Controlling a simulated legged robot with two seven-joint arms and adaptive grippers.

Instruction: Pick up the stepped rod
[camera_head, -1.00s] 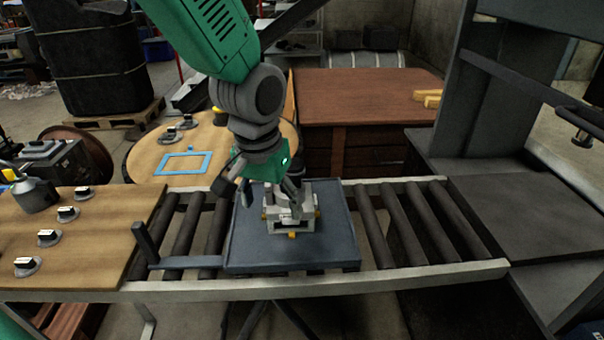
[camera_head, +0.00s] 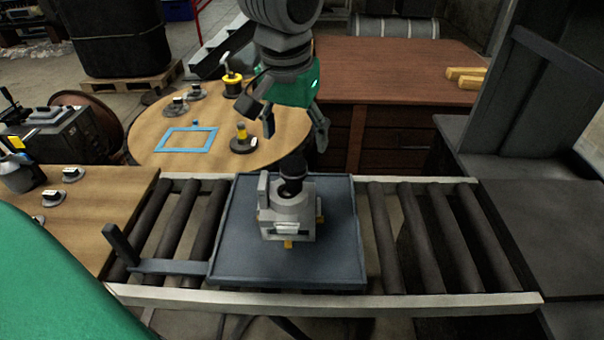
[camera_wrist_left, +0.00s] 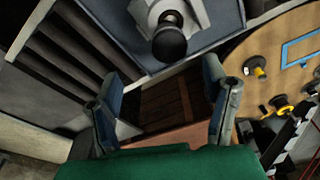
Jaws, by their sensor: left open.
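A grey block fixture (camera_head: 287,213) stands on the blue-grey tray (camera_head: 335,262). A dark, round-topped stepped piece (camera_head: 293,176), which may be the stepped rod, stands upright in it; its lower end is hidden. In the left wrist view its dark round top (camera_wrist_left: 169,43) is near the top edge. My left gripper (camera_head: 295,130) is open and empty, above and behind the fixture, apart from the piece. Its two spread fingers also show in the wrist view (camera_wrist_left: 162,80). My right gripper is not in view.
The tray rests on a roller conveyor (camera_head: 435,235). A round wooden table (camera_head: 215,120) behind left holds a blue frame (camera_head: 187,140), a yellow-and-grey upright part (camera_head: 242,133) and small dark-based parts. A brown bench (camera_head: 390,85) stands behind; a dark machine (camera_head: 515,175) stands right.

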